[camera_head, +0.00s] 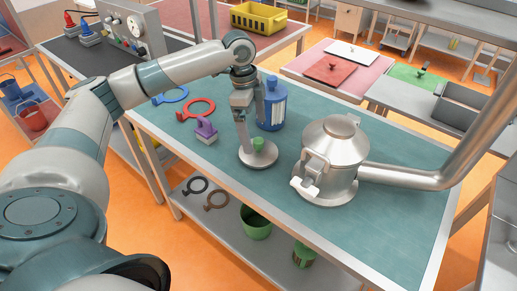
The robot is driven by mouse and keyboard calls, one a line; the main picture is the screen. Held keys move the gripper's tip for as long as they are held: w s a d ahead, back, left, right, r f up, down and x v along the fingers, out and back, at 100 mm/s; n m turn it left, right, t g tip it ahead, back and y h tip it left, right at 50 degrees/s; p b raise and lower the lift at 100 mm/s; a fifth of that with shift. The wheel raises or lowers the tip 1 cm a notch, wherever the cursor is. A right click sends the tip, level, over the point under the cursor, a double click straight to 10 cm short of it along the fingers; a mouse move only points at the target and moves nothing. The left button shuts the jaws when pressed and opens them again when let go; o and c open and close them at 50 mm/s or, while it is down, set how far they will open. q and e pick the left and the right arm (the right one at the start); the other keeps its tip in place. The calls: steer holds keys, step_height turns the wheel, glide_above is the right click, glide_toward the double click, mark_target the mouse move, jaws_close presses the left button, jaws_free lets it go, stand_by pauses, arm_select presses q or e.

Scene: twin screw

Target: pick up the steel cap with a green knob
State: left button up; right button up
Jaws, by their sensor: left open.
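The steel cap (261,160) is a flat round disc lying on the teal tabletop (375,235), left of the large steel vessel. Its small green knob (258,144) stands up from its middle. My left arm comes in from the left, and my left gripper (248,142) points down at the cap. It is open, with its fingers just left of the knob. I cannot tell whether a finger touches the knob or the cap. My right gripper is not in view.
A blue canister (271,104) stands close behind the cap. The steel vessel (328,165) with a thick pipe (440,178) blocks the right side. A purple-handled block (206,131), a red ring tool (196,110) and a blue ring tool (171,95) lie to the left. The front tabletop is clear.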

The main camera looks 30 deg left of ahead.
mark_target(257, 139)
arm_select(q)
steer(key=shift+d+f, duration=0.2)
steer(key=shift+f, duration=1.15)
steer(key=shift+p, duration=0.3)
steer(key=shift+w+d+f+p, duration=0.1)
steer(key=shift+w+f+p, duration=0.05)
steer(key=shift+f+p, duration=0.45)
steer(key=shift+w+d+f+p, duration=0.15)
steer(key=shift+f+p, duration=0.1)
steer(key=shift+f, duration=0.75)
steer(key=shift+s+d+f+p, duration=0.1)
steer(key=shift+f+p, duration=0.15)
steer(key=shift+f, duration=0.7)
steer(key=shift+c, duration=0.3)
